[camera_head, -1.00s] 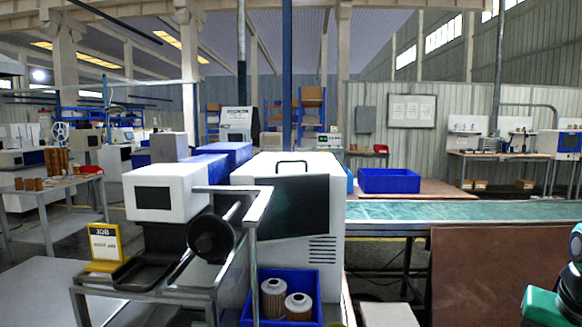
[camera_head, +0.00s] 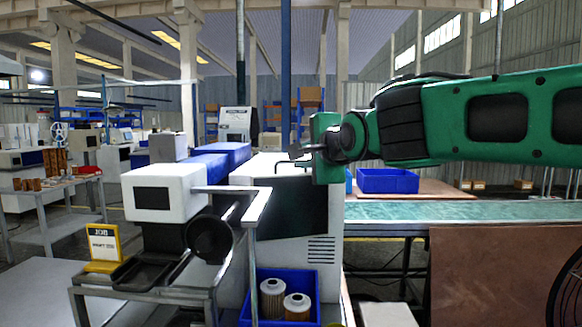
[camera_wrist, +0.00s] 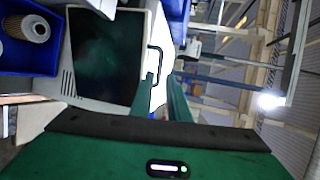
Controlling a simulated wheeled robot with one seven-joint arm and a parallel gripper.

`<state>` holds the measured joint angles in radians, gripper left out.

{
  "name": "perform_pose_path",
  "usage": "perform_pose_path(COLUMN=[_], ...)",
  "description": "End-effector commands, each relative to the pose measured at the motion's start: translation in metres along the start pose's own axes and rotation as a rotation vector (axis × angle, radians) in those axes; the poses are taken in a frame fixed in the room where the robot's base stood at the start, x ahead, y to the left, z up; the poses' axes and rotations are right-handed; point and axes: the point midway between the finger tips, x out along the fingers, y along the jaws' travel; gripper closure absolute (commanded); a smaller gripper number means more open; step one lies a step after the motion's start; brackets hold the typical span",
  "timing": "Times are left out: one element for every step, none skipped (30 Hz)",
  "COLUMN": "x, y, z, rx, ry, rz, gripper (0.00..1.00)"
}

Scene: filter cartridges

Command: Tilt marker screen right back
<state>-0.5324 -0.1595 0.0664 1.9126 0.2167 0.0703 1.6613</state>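The marker screen (camera_head: 288,208) is a dark panel on the front of a white machine (camera_head: 320,262). It also shows in the wrist view (camera_wrist: 105,55), left of my fingers. Its black carrying handle (camera_wrist: 156,64) shows in the wrist view close to the fingertips. I cannot tell whether a finger touches the handle.
A blue bin (camera_head: 244,300) with filter cartridges (camera_head: 297,306) stands below the screen. A conveyor (camera_head: 480,211) with a blue crate (camera_head: 388,181) lies to the right.

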Motion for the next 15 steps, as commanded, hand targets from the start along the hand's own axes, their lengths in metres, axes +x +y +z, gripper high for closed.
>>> perform_pose_path(x=[0.009, 0.014, 0.021, 0.026, 0.032, 0.039, 0.044, 0.049, 0.055, 0.060, 0.064, 0.069, 0.073, 0.076, 0.080], y=[0.002, 0.002, 0.002, 0.002, 0.002, 0.002, 0.002, 0.002, 0.002, 0.002, 0.002, 0.002, 0.002, 0.002, 0.002], z=[0.000, 0.000, 0.000, 0.000, 0.000, -0.001, -0.001, -0.001, 0.000, 0.000, 0.000, 0.000, 0.000, 0.000, -0.001], rx=[-0.001, -0.001, -0.001, -0.002, -0.002, -0.002, -0.002, -0.002, -0.002, -0.002, -0.002, -0.003, -0.002, -0.002, -0.002], ry=[0.000, 0.000, 0.000, 0.001, 0.001, 0.002, 0.002, 0.002, 0.001, 0.001, 0.000, 0.000, 0.000, 0.001, 0.001], rz=[0.003, 0.003, 0.003, 0.003, 0.004, 0.004, 0.004, 0.005, 0.004, 0.003, 0.004, 0.003, 0.003, 0.003, 0.003], gripper=[0.84, 0.84, 0.84, 0.84, 0.84, 0.84, 0.84, 0.84, 0.84, 0.84, 0.84, 0.84, 0.84, 0.84, 0.84])
